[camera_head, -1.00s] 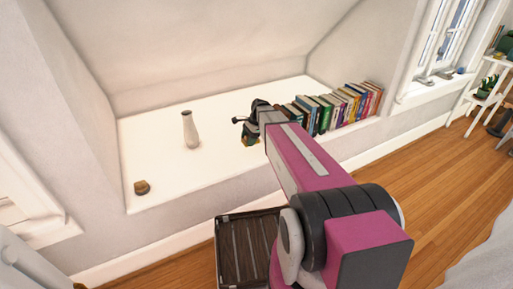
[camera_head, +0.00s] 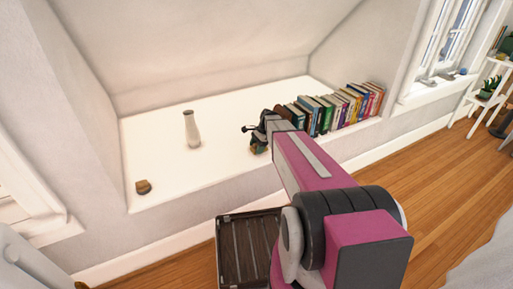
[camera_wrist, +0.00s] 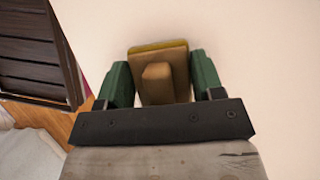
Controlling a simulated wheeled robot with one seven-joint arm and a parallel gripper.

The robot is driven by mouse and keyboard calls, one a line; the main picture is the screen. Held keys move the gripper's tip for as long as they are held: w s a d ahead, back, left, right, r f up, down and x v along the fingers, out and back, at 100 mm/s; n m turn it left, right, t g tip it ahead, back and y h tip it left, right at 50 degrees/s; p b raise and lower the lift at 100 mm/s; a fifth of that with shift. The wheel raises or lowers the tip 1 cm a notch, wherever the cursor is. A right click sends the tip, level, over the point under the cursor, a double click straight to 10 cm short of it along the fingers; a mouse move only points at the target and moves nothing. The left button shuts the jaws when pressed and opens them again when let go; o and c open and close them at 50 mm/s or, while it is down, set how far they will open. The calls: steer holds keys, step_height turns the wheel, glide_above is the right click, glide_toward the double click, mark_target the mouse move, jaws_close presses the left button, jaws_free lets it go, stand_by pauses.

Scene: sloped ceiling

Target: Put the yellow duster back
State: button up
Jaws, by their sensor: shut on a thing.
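The duster (camera_wrist: 160,82) is a wooden block with a raised wooden grip and a thin yellow layer along its far edge. It sits between the green fingers of my gripper (camera_wrist: 160,68) in the wrist view, and my gripper is shut on it. In the head view my gripper (camera_head: 258,147) is over the white ledge (camera_head: 185,165), just left of the row of books. The duster is small and mostly hidden there, so I cannot tell whether it touches the ledge.
A white vase (camera_head: 192,130) stands mid-ledge, and a small brown object (camera_head: 143,187) lies near the ledge's front left. Books (camera_head: 340,106) line the right end. A dark slatted wooden crate (camera_head: 245,250) is on the floor below. The ledge between vase and gripper is clear.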

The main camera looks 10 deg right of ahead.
steer(key=shift+f, duration=0.1)
steer(key=o, duration=1)
steer(key=v, duration=1.2)
steer(key=s+a+f+n+h, duration=0.1)
steer(key=s+n, duration=0.3)
steer(key=s, duration=0.3)
steer(key=s+a+n+t+h, duration=0.1)
steer(key=s+n+h, duration=0.1)
steer(key=s+n, duration=0.3)
steer(key=s+a+f+n+h, duration=0.1)
steer(key=s+n, duration=0.4)
steer(key=s, duration=0.5)
steer(key=shift+s+a+f, duration=0.1)
steer(key=shift+s+f, duration=0.05)
steer(key=shift+f, duration=0.2)
